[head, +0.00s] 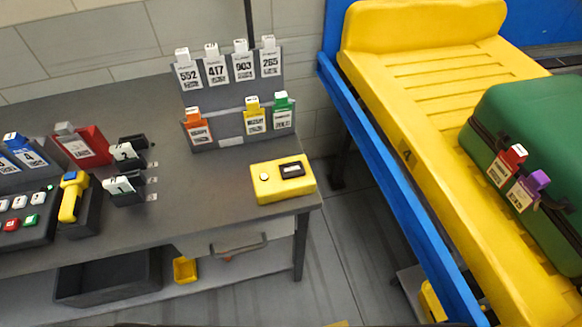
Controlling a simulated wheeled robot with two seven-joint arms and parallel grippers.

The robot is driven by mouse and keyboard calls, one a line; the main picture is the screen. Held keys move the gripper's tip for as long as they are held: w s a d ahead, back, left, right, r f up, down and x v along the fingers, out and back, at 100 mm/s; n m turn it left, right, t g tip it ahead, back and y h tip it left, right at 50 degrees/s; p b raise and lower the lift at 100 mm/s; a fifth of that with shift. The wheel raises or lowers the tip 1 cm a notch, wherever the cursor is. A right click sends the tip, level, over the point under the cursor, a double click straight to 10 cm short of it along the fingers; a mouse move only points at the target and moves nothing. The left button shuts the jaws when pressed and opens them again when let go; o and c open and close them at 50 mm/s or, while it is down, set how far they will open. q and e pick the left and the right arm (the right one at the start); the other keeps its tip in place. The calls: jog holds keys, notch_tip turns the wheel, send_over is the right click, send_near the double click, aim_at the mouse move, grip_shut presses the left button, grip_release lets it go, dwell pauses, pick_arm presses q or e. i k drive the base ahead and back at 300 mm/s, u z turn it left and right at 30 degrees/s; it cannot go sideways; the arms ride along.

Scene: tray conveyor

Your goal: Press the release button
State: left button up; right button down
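No button carries a label I can read as release. A yellow box (265,189) with a round white button (264,177) and a dark inset (292,170) sits on the right front of the grey desk. A dark button panel (12,240) with several white, red and green buttons lies at the desk's left edge, partly cut off by the frame. Neither of my grippers is in view, and nothing touches the yellow box or the panel.
A yellow tray (400,62) on a blue-sided conveyor (395,190) carries a green suitcase (530,120) with red and purple tags. A tag rack (232,100) stands behind the yellow box. A yellow handheld scanner (73,197) stands in a holder. The desk's middle is clear.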

aim_at(293, 170)
jog(key=k, duration=1.35)
jog(key=u, duration=0.65)
jog(key=i, duration=1.65)
jog(key=z, duration=0.8)
